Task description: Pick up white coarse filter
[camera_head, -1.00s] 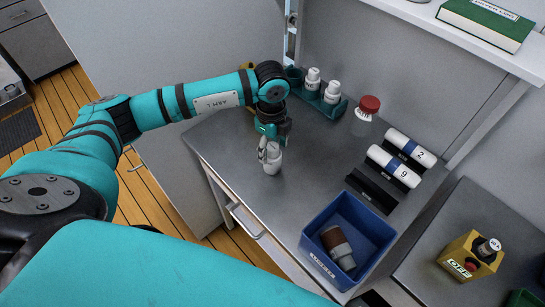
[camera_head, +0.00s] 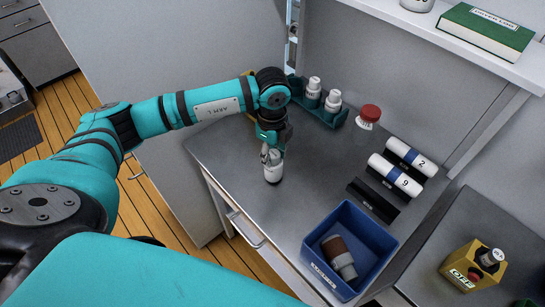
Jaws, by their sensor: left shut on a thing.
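A white filter (camera_head: 273,174) stands upright on the grey counter, and my left gripper (camera_head: 270,156) is shut on its upper part from above. The fingers hide its top, and no label on it can be read. Two similar white filters, one on the left (camera_head: 313,91) and one on the right (camera_head: 333,101), stand in a dark green rack (camera_head: 325,117) at the back. I cannot read their labels. My right gripper is not in view.
A jar with a red lid (camera_head: 368,117) stands behind. White cylinders marked 2 (camera_head: 411,157) and 9 (camera_head: 395,175) lie in black holders. A blue bin (camera_head: 384,262) holds a brown-and-grey cartridge (camera_head: 339,257). A yellow OFF box (camera_head: 473,271) stands right. The middle counter is clear.

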